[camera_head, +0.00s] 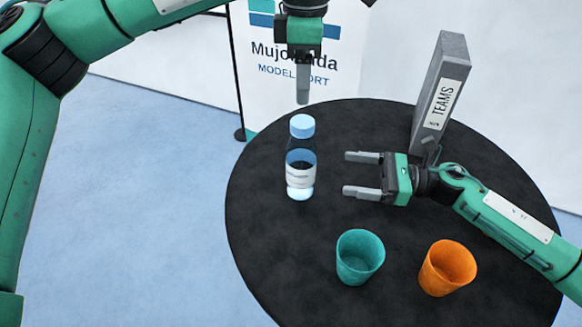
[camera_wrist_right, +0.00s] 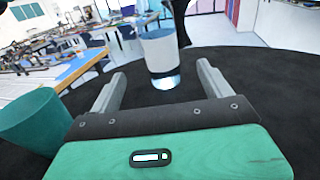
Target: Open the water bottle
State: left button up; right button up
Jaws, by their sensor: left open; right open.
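The water bottle (camera_head: 301,172) stands upright on the round black table, with its light blue cap (camera_head: 302,126) on top. My left gripper (camera_head: 303,98) points down above the cap, apart from it. It is seen edge-on, so its gap hardly shows; it is open and empty. My right gripper (camera_head: 362,173) is open and lies level to the right of the bottle, fingers pointing at it with a gap between. In the right wrist view the bottle (camera_wrist_right: 162,55) stands ahead, between the directions of the two open fingers (camera_wrist_right: 158,85); its cap is not seen there.
A teal cup (camera_head: 360,257) and an orange cup (camera_head: 447,268) stand at the front of the black table (camera_head: 255,235). The teal cup (camera_wrist_right: 35,122) shows left in the wrist view. A grey box labelled TEAMS (camera_head: 440,95) stands behind my right gripper. The table left of the bottle is clear.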

aim_at(300, 167)
jog(key=a, duration=0.3)
jog(key=w+a, duration=0.1)
jog(key=a, duration=0.6)
jog(key=shift+w+a, duration=0.2)
jog(key=shift+a, duration=0.15)
pick_arm(q)
jog(key=shift+d, duration=0.2)
pick_arm(e)
jog(key=shift+w+a, duration=0.1)
jog(key=shift+a, duration=0.35)
pick_arm(q)
jog(key=shift+a, duration=0.15)
pick_arm(e)
jog(key=shift+a, duration=0.3)
